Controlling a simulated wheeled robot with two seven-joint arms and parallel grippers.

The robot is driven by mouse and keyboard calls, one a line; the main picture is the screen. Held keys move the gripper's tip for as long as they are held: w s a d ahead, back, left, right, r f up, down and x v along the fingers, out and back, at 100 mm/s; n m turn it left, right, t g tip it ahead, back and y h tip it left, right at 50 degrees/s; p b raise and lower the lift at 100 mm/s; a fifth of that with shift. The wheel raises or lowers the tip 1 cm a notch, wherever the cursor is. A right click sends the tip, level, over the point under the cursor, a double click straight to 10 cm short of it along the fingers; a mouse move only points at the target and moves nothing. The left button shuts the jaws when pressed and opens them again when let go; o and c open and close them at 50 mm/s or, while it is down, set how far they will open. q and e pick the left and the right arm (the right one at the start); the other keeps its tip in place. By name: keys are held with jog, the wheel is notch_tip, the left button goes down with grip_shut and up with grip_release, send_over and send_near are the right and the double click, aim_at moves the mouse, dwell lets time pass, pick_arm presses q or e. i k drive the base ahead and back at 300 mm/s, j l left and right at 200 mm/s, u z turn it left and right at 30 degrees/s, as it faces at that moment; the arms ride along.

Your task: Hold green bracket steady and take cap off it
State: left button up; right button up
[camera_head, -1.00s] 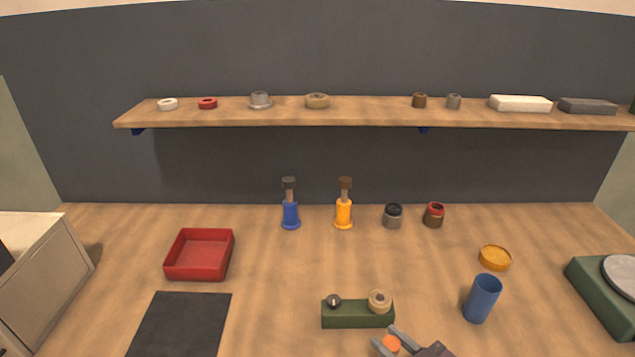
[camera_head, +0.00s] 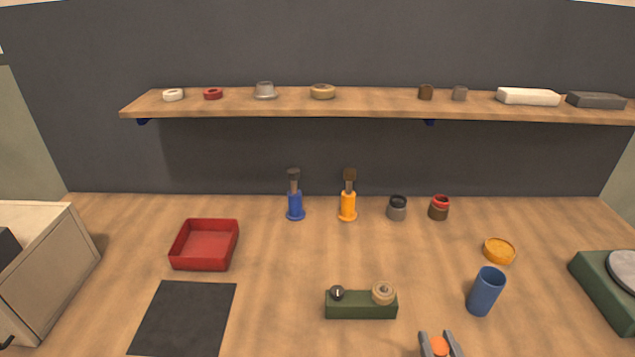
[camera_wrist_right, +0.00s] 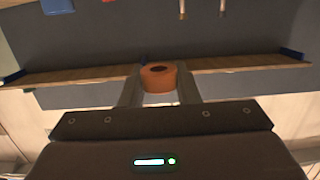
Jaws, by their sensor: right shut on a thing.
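The green bracket (camera_head: 361,306) is a low block on the table at the lower middle of the head view. A dark round knob (camera_head: 337,293) sits on its left end and a tan ring-like piece (camera_head: 383,292) on its right end. My right gripper (camera_head: 438,343) is at the bottom edge, to the right of the bracket and apart from it. It is shut on an orange round piece (camera_head: 439,346), perhaps the cap. In the right wrist view this orange piece (camera_wrist_right: 158,78) sits between the fingers and shows a dark hole. My left gripper is out of view.
A blue cup (camera_head: 485,292) and an orange dish (camera_head: 499,250) stand right of the bracket. A red tray (camera_head: 205,246) and a black mat (camera_head: 184,318) lie left. Blue and orange brush-like tools and two small jars stand behind. A wooden shelf (camera_head: 370,102) holds small parts.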

aim_at(355, 304)
jog(key=k+j+u, duration=0.1)
jog(key=j+u, duration=0.25)
jog(key=j, duration=0.25)
jog(key=j+u, duration=0.35)
jog(key=j, duration=0.2)
jog(key=i+j+u, duration=0.1)
jog(key=j+u, duration=0.25)
jog(key=j, duration=0.25)
